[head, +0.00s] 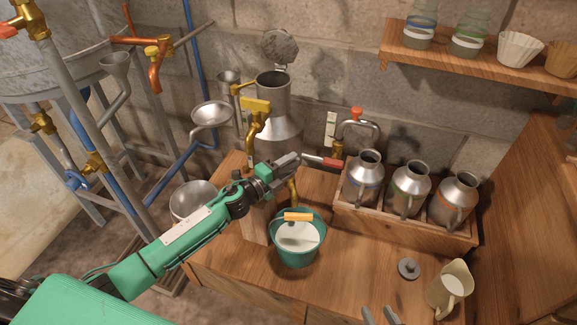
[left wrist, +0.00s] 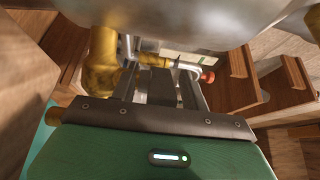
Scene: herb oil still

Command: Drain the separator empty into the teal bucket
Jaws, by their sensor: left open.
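The steel separator (head: 275,112) stands at the back of the bench, its lid raised, with a yellow-handled brass valve (head: 256,106) at its side. The teal bucket (head: 297,258) stands on the bench below a brass outlet (head: 292,192). It holds pale whitish contents, and its orange grip lies across the top. My left gripper (head: 289,160) is open above and behind the bucket, close to a red-handled lever (head: 325,161); contact cannot be told. The left wrist view shows its fingers (left wrist: 162,86) beside brass pipework (left wrist: 101,62). My right gripper (head: 380,316) shows only spread fingertips at the bottom edge.
Several steel cans stand in a wooden crate (head: 398,226) right of the bucket. A grey lid (head: 409,268) and cream jug (head: 452,286) are at the front right. A curved tap (head: 358,127) stands behind. Pipes and a tank (head: 60,70) crowd the left.

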